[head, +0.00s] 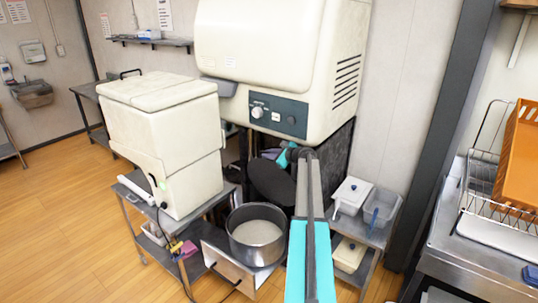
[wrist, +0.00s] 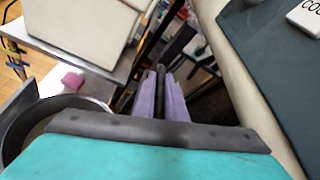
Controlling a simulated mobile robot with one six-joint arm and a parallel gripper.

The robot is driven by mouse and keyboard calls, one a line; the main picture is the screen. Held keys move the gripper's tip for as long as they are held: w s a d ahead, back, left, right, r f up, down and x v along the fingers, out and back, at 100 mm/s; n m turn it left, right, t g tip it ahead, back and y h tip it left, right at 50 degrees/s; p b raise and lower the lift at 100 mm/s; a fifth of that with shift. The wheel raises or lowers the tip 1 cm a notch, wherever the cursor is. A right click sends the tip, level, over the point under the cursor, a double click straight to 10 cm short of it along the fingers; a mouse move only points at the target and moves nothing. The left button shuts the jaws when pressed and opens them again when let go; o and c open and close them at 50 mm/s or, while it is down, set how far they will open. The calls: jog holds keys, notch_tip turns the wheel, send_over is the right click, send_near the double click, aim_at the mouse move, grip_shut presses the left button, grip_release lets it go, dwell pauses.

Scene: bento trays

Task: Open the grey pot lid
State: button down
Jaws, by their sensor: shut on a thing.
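The grey pot (head: 236,240) sits on a low pull-out shelf with its top uncovered and pale contents showing inside. Its dark grey round lid (head: 268,180) stands steeply tilted above and behind the pot. My gripper (head: 284,158) is at the lid's upper right edge, partly hidden by my arm. In the wrist view, my gripper's purple fingers (wrist: 160,88) are shut on a narrow dark part, which seems to be the lid's handle or edge. The pot (wrist: 25,115) shows at the left there, with part of its rim hidden by my wrist.
A large cream machine (head: 275,60) hangs over the pot area, close to my gripper. A cream box unit (head: 165,140) stands on a steel cart at left. White and clear containers (head: 380,207) stand at right. A pink sponge (head: 186,250) lies left of the pot.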

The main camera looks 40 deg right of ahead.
jog(key=c, duration=1.8)
grip_release()
jog(key=shift+f, duration=0.15)
jog(key=shift+b+v, duration=2.3)
jog(key=shift+v, duration=4.6)
